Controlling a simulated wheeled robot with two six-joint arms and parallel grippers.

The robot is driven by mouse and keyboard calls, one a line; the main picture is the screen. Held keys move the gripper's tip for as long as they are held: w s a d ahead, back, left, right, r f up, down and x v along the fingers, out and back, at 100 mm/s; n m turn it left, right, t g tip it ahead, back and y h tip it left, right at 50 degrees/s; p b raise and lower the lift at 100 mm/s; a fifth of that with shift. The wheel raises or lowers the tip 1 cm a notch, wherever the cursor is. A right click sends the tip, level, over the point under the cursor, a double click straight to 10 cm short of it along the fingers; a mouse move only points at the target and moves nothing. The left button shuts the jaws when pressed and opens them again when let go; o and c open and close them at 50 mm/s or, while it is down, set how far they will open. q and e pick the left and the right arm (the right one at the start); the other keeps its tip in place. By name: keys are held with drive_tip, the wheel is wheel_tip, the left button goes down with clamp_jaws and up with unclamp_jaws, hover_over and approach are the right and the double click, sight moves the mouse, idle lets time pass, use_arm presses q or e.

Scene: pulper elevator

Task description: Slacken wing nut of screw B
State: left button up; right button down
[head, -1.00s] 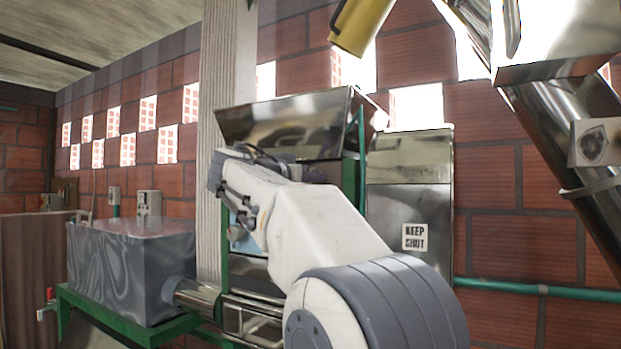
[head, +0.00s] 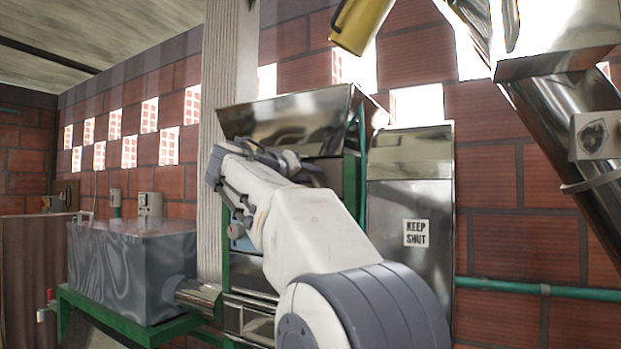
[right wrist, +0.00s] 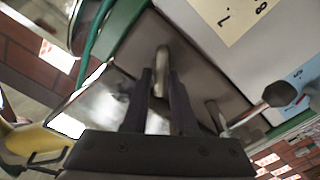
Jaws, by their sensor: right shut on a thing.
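My right gripper (right wrist: 160,78) shows in the right wrist view, its two dark fingers shut on a rounded metal piece (right wrist: 162,58), which looks like the wing nut on its screw. The piece stands out from a dark grey panel (right wrist: 203,75). No letter marking it as screw B is readable. In the head view my right arm reaches up and left to the green-framed machine, and the wrist hides the fingertips and the nut. My left gripper is in neither view.
A rod with a dark knob (right wrist: 279,94) stands close right of the fingers. A pale plate with numbers (right wrist: 230,12) is above.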

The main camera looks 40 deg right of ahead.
drive_tip(key=n, duration=0.7)
drive_tip(key=n+p, duration=0.1)
drive_tip(key=n, duration=0.2)
drive_tip(key=shift+w+a+f+n, duration=0.1)
drive_tip(key=shift+w+f+n, duration=0.2)
drive_tip(key=shift+n, duration=0.1)
idle(0.3)
drive_tip(key=c, duration=0.7)
unclamp_jaws()
drive_tip(key=b+v, duration=0.3)
drive_tip(key=v, duration=0.7)
drive_tip(key=shift+s+a+f, duration=0.1)
drive_tip(key=shift+s+a, duration=0.05)
drive_tip(key=shift+a, duration=0.05)
